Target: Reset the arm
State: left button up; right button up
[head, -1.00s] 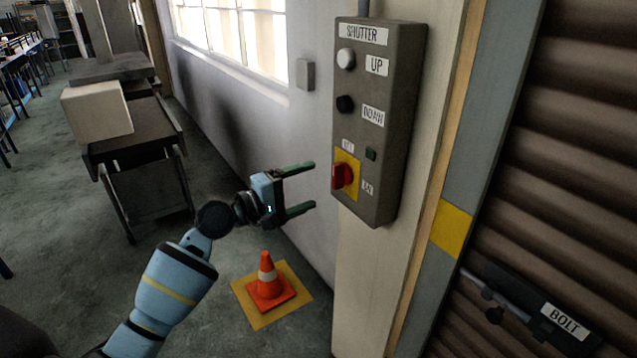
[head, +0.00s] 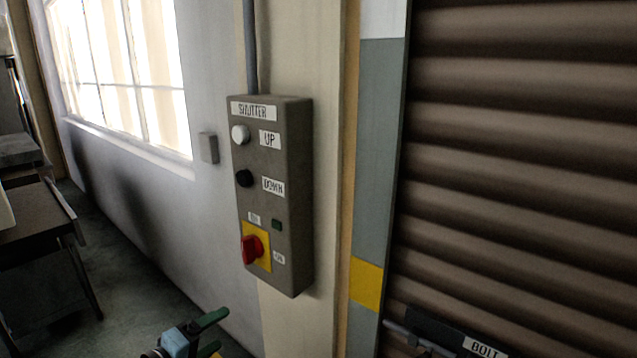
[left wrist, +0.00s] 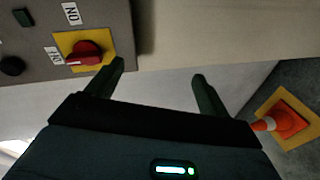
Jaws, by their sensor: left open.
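My left gripper (head: 212,333) shows at the bottom edge of the head view, below the shutter control box, with its arm mostly out of frame. In the left wrist view its two dark green fingers (left wrist: 158,88) are spread apart with nothing between them. The grey control box (head: 290,225) hangs on the wall post. It bears a white UP button (head: 240,134), a black DOWN button (head: 243,178), and a red rotary switch (head: 252,249) on a yellow plate. The red switch also shows in the left wrist view (left wrist: 84,53), beside one finger and apart from it. My right gripper is not in view.
A brown roller shutter (head: 510,180) fills the right, with a BOLT bar (head: 455,338) low on it. An orange cone (left wrist: 287,120) stands on the floor in the left wrist view. A dark cart (head: 40,225) stands at the left.

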pick_arm(q)
jog(key=s+f+m+g+y, duration=0.1)
jog(key=s+f+m+y, duration=0.1)
jog(key=s+f, duration=0.65)
jog(key=s+d+f+m+g+y, duration=0.1)
jog(key=s+f+m, duration=0.3)
jog(key=s+f, duration=0.4)
jog(key=s+d+f+m+g+y, duration=0.1)
jog(key=s+f+m, duration=0.4)
jog(key=s, duration=1.1)
notch_tip(320, 180, down, 4)
jog(key=shift+s+r+g+y, duration=0.2)
jog(key=shift+g+y, duration=0.3)
jog(key=shift+y, duration=0.7)
jog(key=shift+d, duration=0.1)
